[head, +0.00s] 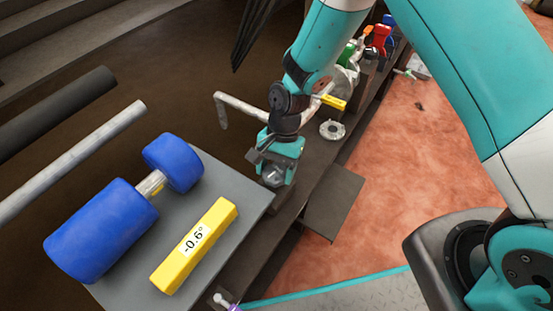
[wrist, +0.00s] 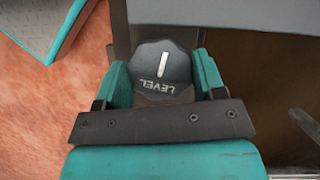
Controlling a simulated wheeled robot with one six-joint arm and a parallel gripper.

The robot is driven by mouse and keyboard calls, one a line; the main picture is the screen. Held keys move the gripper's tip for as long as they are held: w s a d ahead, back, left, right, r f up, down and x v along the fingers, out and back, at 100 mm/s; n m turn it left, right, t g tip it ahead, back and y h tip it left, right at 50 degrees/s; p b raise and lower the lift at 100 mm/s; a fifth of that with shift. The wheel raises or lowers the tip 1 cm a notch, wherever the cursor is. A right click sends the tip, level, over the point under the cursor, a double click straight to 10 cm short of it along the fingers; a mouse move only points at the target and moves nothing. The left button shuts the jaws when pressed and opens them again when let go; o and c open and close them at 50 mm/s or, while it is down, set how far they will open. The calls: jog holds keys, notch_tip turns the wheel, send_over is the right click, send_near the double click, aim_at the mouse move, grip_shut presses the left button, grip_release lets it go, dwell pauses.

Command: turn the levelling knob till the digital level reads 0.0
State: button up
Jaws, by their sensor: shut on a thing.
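The yellow digital level (head: 194,246) lies on a grey plate (head: 133,293) in the head view, and its display reads -0.6°. The dark levelling knob (wrist: 163,68) has a white pointer line and the word LEVEL on its face. In the wrist view it sits between the two teal fingers of my gripper (wrist: 162,80), which are shut on it. In the head view my gripper (head: 275,172) is at the plate's right corner, with the knob (head: 273,176) partly hidden by it.
A blue dumbbell-shaped object (head: 90,228) lies on the plate beside the level. A metal crank handle (head: 242,105) and a round metal part (head: 332,130) are behind my gripper. Several coloured items stand at the back of the bench. Reddish floor lies to the right.

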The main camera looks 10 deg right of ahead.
jog(key=shift+n+g+h+p, duration=0.3)
jog(key=shift+n+h+p, duration=0.5)
jog(key=shift+n+p, duration=1.15)
jog(key=shift+n, duration=0.35)
jog(key=o, duration=0.9)
jog(key=p+v, duration=0.4)
jog(key=v, duration=1.3)
jog(key=shift+r, duration=0.2)
jog(key=shift+w+a, duration=0.1)
